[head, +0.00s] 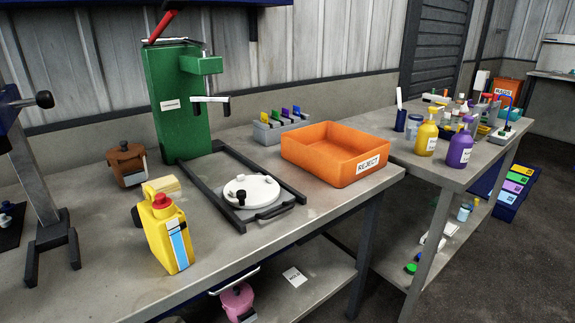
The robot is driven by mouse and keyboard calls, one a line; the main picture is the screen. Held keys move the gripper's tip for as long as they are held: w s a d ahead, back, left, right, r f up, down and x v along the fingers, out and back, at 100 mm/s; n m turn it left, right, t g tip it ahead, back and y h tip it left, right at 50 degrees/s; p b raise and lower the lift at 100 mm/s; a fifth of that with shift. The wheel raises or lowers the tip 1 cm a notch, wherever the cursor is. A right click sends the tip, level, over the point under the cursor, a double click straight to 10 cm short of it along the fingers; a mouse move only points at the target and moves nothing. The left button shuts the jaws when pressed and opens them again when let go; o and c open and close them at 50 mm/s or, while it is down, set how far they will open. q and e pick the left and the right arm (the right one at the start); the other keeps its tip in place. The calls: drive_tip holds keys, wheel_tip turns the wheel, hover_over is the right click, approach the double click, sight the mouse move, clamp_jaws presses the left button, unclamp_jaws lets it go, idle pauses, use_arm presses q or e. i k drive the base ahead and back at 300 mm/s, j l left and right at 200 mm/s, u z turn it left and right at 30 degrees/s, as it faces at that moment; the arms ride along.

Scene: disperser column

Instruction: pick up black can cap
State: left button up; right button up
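A yellow can (168,238) with a red top and a blue-and-white label stands upright on the near workbench (255,243), left of centre. A small dark round piece (137,216) shows at the can's left side, partly hidden by it; it may be the black cap, but I cannot tell whether it is attached or loose. A black knob (241,197) also shows on a round white lid (252,190) in the middle of the bench. Neither of my grippers is in view.
A green press (180,105) and a brown pot (127,164) stand behind the can. A metal column stand (40,190) is at left. An orange REJECT bin (325,143) stands at right. The bench front by the can is clear.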

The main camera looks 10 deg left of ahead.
sight(135, 213)
drive_tip(key=k+u, duration=0.1)
drive_tip(key=u, duration=0.65)
drive_tip(key=k+u, duration=0.15)
drive_tip(key=u, duration=0.25)
